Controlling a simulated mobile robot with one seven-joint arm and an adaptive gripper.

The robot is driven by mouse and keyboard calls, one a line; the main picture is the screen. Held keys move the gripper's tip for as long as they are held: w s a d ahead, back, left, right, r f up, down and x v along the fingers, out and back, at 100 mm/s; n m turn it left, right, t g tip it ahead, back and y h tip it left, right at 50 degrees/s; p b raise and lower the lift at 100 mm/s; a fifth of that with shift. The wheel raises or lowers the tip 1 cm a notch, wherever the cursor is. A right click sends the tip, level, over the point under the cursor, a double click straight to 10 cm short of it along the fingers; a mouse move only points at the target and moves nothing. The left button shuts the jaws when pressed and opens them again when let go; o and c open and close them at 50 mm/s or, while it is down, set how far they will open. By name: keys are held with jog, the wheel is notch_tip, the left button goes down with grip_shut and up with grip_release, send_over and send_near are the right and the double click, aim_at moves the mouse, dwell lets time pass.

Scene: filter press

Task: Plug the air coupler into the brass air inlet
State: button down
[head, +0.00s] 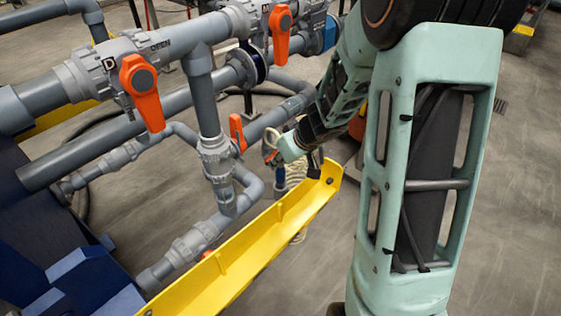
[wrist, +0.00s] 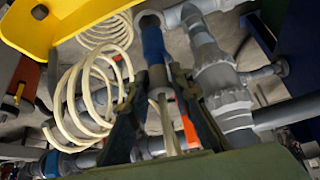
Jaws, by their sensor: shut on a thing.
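My gripper (wrist: 160,85) is shut on the air coupler (wrist: 153,45), a slim piece with a blue sleeve and a greyish body between the fingers. The coupler points toward the top of the wrist view. A round grey fitting (wrist: 150,19) shows at its far end; I cannot tell whether they touch or are apart. I cannot make out a brass inlet for sure in either view. A cream coiled hose (wrist: 88,95) hangs left of the fingers.
A yellow beam (head: 255,245) runs in front of my gripper and fills the wrist view's upper left (wrist: 60,22). Grey pipes with valve unions (wrist: 222,80) stand close on the right. Orange valve handles (head: 142,90) jut from the pipework. Open floor (head: 500,230) lies at right.

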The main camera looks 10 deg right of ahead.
jog(key=shift+r+p, duration=0.8)
jog(key=shift+r, duration=0.65)
jog(key=shift+a, duration=0.1)
jog(key=shift+a+r+m+h, duration=0.15)
jog(key=shift+r+m+h, duration=0.15)
jog(key=shift+m, duration=0.2)
jog(key=s+m+h, duration=0.1)
jog(key=m, duration=0.1)
jog(key=s+r+m+h+p, duration=0.1)
jog(key=s+m, duration=0.1)
jog(key=m, duration=0.1)
jog(key=s+r+m+h+p, duration=0.1)
jog(key=m+h, duration=0.1)
jog(key=shift+s+d+r, duration=0.1)
jog(key=shift+s+d, duration=0.15)
jog(key=shift+s, duration=0.1)
jog(key=shift+a, duration=0.1)
